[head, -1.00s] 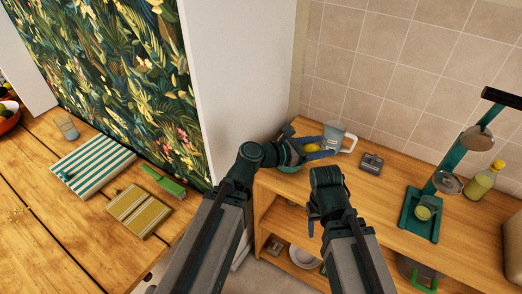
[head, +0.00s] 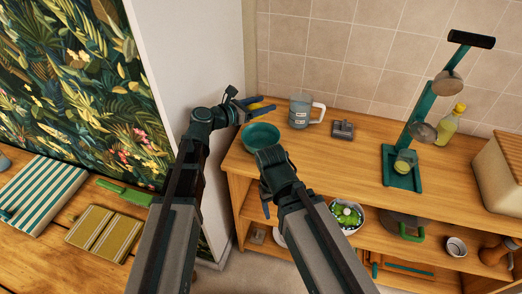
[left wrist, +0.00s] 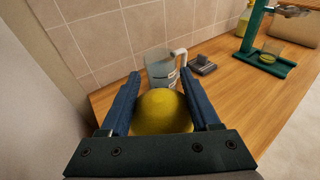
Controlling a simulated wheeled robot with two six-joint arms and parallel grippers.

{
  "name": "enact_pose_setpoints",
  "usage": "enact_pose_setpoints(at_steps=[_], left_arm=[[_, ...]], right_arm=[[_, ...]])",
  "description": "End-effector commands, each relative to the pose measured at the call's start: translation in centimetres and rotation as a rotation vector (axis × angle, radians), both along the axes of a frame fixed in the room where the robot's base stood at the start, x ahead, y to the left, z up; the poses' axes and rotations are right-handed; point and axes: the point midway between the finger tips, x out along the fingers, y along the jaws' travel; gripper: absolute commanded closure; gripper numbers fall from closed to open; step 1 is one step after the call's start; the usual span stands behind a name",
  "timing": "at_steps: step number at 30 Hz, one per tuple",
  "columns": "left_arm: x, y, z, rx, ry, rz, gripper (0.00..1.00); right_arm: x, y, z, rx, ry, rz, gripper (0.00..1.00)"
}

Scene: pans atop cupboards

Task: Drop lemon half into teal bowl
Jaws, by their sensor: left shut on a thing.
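My left gripper (head: 258,104) is shut on the yellow lemon half (head: 255,106) and holds it up near the wall corner. In the left wrist view the lemon half (left wrist: 163,113) sits between the two blue fingers (left wrist: 160,76). The teal bowl (head: 262,134) stands on the wooden counter at its left end, and in the head view the lemon half appears just above and behind its rim. The bowl does not show in the left wrist view. My right gripper (head: 266,201) hangs in front of the counter, with its jaws mostly hidden.
A blender-like jug (head: 301,110) and a small grey box (head: 342,129) stand right of the bowl. A teal press (head: 402,181), a bottle (head: 448,126) and a wooden box (head: 500,174) are farther right. A white wall (head: 190,55) stands close on the left.

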Motion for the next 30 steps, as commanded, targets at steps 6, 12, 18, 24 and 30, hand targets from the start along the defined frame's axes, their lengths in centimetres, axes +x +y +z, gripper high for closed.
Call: enact_pose_setpoints(at_steps=[6, 12, 18, 24, 30], left_arm=[[1.0, -0.1, -0.6, 0.0, 0.0, 0.0, 1.0], [0.9, -0.1, -1.7, 0.0, 0.0, 0.0, 1.0], [0.9, -0.1, -3.9, 0.0, 0.0, 0.0, 1.0], [0.9, -0.1, -6.1, 0.0, 0.0, 0.0, 1.0], [0.9, -0.1, -6.6, 0.0, 0.0, 0.0, 1.0]], right_arm=[[0.0, 0.0, -0.6, 0.0, 0.0, 0.0, 0.33], [0.0, 0.0, -1.7, 0.0, 0.0, 0.0, 0.33], [0.0, 0.0, -3.9, 0.0, 0.0, 0.0, 0.33], [0.0, 0.0, -6.1, 0.0, 0.0, 0.001, 0.33], [0.0, 0.0, -6.6, 0.0, 0.0, 0.001, 0.33]])
